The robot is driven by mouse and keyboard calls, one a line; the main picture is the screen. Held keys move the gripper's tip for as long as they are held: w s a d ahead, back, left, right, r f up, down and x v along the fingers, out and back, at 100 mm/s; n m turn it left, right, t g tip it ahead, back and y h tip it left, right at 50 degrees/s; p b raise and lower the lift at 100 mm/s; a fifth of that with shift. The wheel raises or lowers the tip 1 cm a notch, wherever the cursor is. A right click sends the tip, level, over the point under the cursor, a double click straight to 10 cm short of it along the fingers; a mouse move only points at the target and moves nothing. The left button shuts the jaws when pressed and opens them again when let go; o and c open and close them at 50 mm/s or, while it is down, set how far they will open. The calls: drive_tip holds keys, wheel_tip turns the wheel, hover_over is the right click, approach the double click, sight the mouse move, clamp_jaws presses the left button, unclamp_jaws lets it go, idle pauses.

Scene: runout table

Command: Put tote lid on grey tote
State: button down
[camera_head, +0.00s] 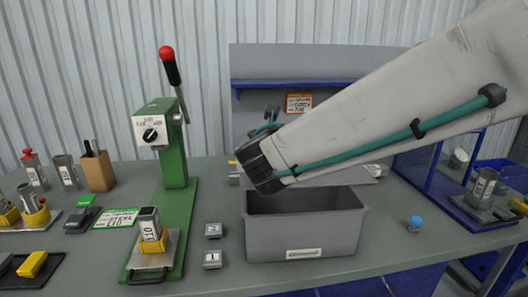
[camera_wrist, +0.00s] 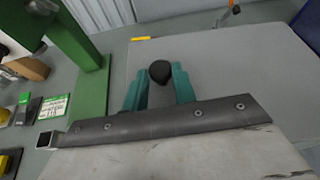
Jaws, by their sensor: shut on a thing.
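The grey tote (camera_head: 303,232) stands open on the table in the head view, with a white label on its front. My gripper (camera_wrist: 160,84) has its teal fingers closed on the black knob (camera_wrist: 160,71) of the tote lid. The lid (camera_wrist: 235,75) is a flat grey panel that fills much of the wrist view below the fingers. In the head view, part of a grey panel, apparently the lid, shows below my arm behind the tote's rim (camera_head: 345,177). My arm hides my fingertips and the knob there. The tote is not clearly visible in the wrist view.
A green press (camera_head: 176,190) with a red-knobbed lever stands left of the tote. Small blocks marked 1 and 2 (camera_head: 213,230) lie between them. A blue-capped item (camera_head: 415,222) is right of the tote. A blue-framed stand (camera_head: 440,185) is farther right.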

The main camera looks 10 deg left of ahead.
drive_tip(key=shift+f, duration=3)
drive_tip(key=shift+f, duration=0.5)
drive_tip(key=c, duration=1.1)
unclamp_jaws()
drive_tip(key=shift+o, duration=0.2)
